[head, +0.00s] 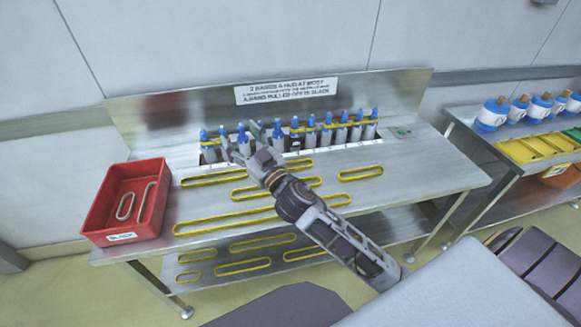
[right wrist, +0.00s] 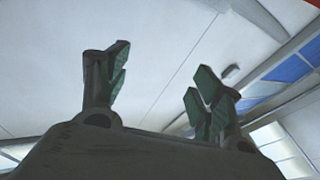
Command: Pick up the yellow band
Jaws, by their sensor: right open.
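Several yellow bands lie flat on the steel table (head: 440,175): a long one along the front (head: 225,221), one at the left (head: 212,178), one at the right (head: 360,173), and others near the middle. More yellow bands run around the row of blue-topped posts (head: 343,130) at the back. My right gripper (head: 243,138) is open near the left part of this row and hides some posts. I cannot tell whether it touches a post or band. In the right wrist view its fingers (right wrist: 160,90) are apart with nothing between them. My left gripper is not in view.
A red bin (head: 92,220) labelled SLACK holds pale bands at the table's left end. A sign (head: 286,90) is on the backboard. More yellow bands (head: 243,267) lie on the lower shelf. A side bench (head: 480,140) at right carries blue-and-white containers and yellow trays.

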